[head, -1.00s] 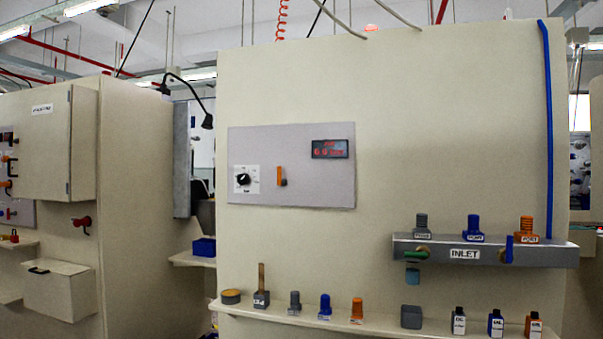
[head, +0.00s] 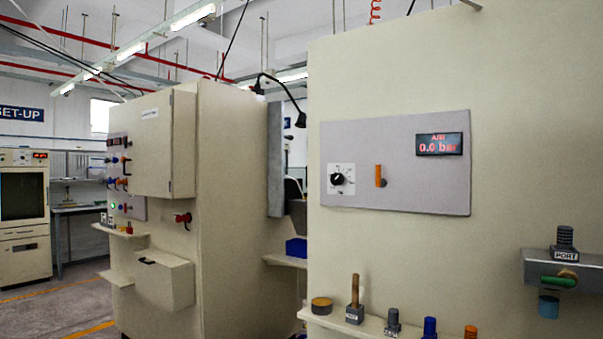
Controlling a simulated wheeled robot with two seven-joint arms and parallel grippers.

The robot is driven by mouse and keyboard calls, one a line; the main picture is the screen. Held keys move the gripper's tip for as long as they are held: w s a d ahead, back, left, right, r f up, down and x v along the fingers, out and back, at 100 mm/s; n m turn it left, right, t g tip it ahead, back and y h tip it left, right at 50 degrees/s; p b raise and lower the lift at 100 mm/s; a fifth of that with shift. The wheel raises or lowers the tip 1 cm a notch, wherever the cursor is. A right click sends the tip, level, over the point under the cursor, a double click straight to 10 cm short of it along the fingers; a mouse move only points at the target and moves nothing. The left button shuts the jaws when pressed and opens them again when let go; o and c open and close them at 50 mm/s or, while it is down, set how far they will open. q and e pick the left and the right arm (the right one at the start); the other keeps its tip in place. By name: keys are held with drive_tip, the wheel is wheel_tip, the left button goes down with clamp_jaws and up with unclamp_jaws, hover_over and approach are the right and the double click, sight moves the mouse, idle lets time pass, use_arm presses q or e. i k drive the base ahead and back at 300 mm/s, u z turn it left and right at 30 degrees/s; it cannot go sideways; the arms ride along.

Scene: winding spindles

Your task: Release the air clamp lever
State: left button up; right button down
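A grey panel (head: 446,195) on the near cream cabinet carries an upright orange lever (head: 379,175), a black round knob on a white dial plate (head: 338,179) and a display (head: 440,144) reading "AIR 0.0 bar". On the side of the cabinet further left is a red lever-like handle (head: 184,219). I cannot tell from any readable label which of these is the air clamp lever. Neither of my grippers is in view.
A shelf (head: 345,322) with several small fittings juts from the near cabinet. A grey bar with a green handle (head: 559,281) is at right. A cream box (head: 164,277) sticks out from the left cabinet. Open floor (head: 60,312) lies at lower left.

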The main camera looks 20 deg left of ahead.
sight(378, 176)
drive_tip(key=u, duration=0.75)
drive_tip(key=i, duration=1.15)
drive_tip(key=u, duration=0.05)
